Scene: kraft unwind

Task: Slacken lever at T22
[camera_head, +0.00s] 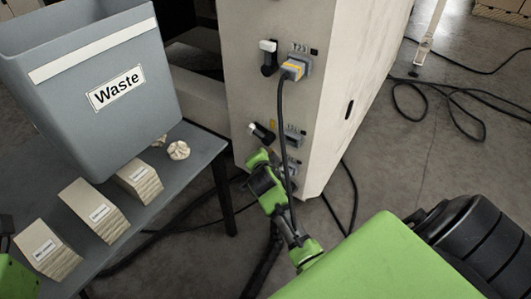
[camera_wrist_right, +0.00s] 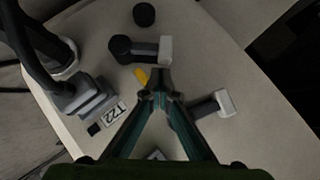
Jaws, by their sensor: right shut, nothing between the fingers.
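The T22 label (camera_wrist_right: 115,112) lies beside a grey plug with a thick cable (camera_wrist_right: 85,95) in the right wrist view. The lever nearest that label, past a yellow mark, has a dark pivot and a white tip (camera_wrist_right: 166,50). In the head view it shows as the lower lever (camera_head: 261,133), tilted up to the left. My right gripper (camera_wrist_right: 158,92) is shut and empty. Its fingertips appear close to this lever; contact cannot be told. In the head view my right arm covers the panel below it.
Another white-tipped lever (camera_wrist_right: 222,103) is right of my fingers. The T23 lever (camera_head: 268,57) and a yellow-banded plug (camera_head: 293,68) sit higher on the panel; its cable hangs past my right arm. A waste bin (camera_head: 105,120) and labelled stacks (camera_head: 92,207) stand on a table at left.

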